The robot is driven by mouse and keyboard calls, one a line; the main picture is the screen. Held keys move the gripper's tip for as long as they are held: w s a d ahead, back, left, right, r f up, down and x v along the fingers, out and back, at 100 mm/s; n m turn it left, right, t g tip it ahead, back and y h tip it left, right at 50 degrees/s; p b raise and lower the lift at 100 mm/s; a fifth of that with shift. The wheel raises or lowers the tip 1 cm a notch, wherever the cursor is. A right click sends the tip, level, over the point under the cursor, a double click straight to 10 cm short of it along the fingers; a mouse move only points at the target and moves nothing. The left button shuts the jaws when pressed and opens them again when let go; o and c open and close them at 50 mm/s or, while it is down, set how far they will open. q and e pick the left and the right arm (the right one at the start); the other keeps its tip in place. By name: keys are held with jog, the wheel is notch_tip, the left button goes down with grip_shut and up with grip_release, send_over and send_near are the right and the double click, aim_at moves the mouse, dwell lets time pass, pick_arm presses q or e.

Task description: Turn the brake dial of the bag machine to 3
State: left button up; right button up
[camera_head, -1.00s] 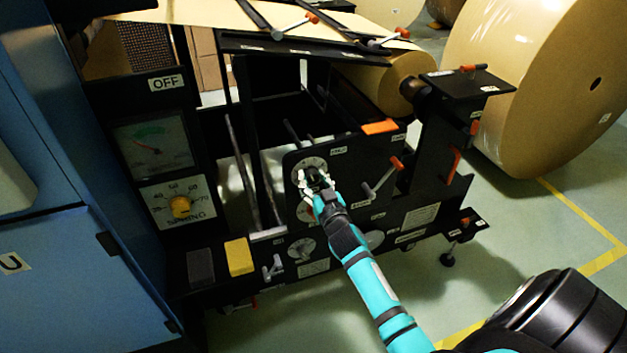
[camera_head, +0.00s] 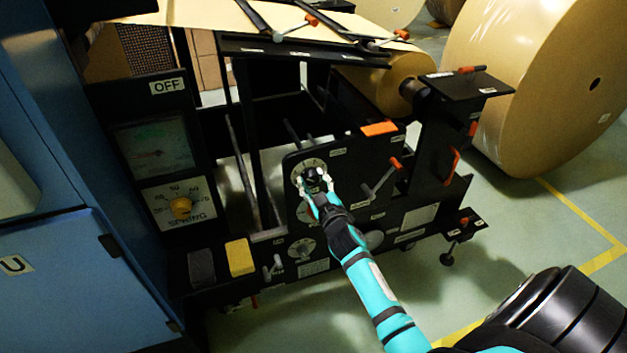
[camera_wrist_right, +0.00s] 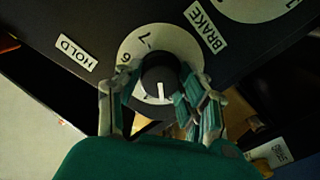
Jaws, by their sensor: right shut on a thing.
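The brake dial (camera_head: 309,163) is a white disc on the black front panel of the bag machine. In the right wrist view the dial (camera_wrist_right: 140,42) shows the digits 6 and 7, next to a BRAKE label (camera_wrist_right: 207,27). Its black knob (camera_wrist_right: 158,77) has a white pointer line at the side nearer my wrist; the digit there is hidden. My right gripper (camera_head: 315,182) is shut on the knob, one finger on each side. The gripper (camera_wrist_right: 160,84) covers much of the lower dial. My left gripper is not in view.
A crank with a red handle (camera_head: 395,163) sticks out right of the dial. A HOLD label (camera_wrist_right: 76,53) is beside the dial. A spring dial (camera_head: 181,208) and gauge (camera_head: 155,148) are at left. A large paper roll (camera_head: 540,90) stands right, on open floor.

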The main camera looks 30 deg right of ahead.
jog(key=shift+n, duration=1)
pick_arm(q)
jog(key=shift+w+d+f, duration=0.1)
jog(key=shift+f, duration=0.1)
pick_arm(e)
jog(key=shift+n, duration=0.4)
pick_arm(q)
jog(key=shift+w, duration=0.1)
pick_arm(e)
jog(key=shift+a+f+n, duration=0.1)
jog(key=shift+n, duration=0.2)
jog(key=o, duration=1.2)
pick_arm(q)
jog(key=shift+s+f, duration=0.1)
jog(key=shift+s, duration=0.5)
